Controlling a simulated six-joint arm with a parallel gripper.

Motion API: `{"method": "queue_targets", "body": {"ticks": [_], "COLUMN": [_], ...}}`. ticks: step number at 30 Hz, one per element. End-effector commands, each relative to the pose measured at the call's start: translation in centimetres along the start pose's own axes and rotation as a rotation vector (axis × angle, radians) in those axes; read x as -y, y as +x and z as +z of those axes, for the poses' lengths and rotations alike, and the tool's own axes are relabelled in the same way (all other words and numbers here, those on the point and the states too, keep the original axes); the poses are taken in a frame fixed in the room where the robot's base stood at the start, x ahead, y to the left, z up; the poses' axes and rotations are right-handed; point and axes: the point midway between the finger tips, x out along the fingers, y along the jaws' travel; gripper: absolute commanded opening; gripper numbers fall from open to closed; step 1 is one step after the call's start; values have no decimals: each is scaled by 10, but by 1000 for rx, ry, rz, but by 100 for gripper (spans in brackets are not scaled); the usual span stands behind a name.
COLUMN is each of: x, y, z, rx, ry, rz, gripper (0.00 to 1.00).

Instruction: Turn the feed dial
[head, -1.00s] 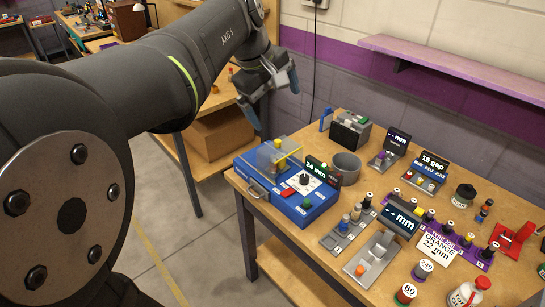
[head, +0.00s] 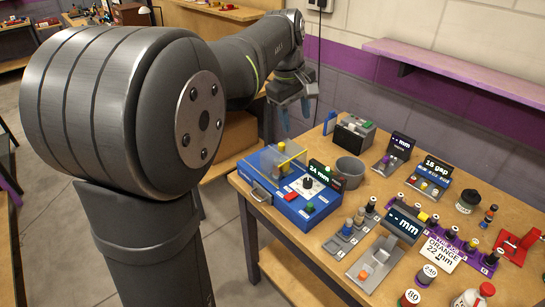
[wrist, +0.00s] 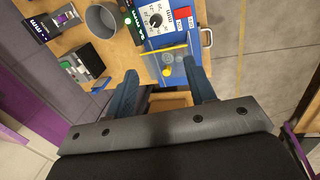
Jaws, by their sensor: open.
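The feed dial (head: 308,183) is a small black knob on a white scale plate on top of a blue machine box (head: 268,203). It also shows in the wrist view (wrist: 155,20), near the top. A small display reading "24 mm" (head: 322,172) stands behind the dial. My gripper (head: 294,112) is open and empty, above and behind the blue box, apart from the dial. In the wrist view its two blue fingers (wrist: 165,85) are spread apart, with the dial beyond them toward the top.
A clear cover with a yellow bar (head: 287,160) sits on the blue box, beside a red button (head: 291,196) and a green button (head: 310,207). A grey cup (head: 350,171) stands behind the box. A grey fixture (head: 376,261) and several small pegs fill the table's right side.

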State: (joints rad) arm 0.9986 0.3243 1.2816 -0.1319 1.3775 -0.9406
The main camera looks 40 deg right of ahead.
Motion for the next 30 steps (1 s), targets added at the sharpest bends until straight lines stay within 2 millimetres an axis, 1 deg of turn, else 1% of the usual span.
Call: {"method": "queue_targets", "body": {"ticks": [1, 3, 6, 9, 12, 17, 20, 30], "x": [-12, -24, -37, -46, -50, -49, -45, -29], "y": [19, 38, 61, 77, 85, 97, 112, 185], "z": [0, 0, 2, 3, 3, 3, 3, 2], "rx": [6, 4, 0, -6, -9, -9, -8, -7], "ry": [12, 23, 34, 41, 44, 45, 45, 45], "rz": [-41, -90, -147, -183, -202, -208, -209, -210], "gripper": [50, 50, 50, 50, 50, 50, 50, 50]}}
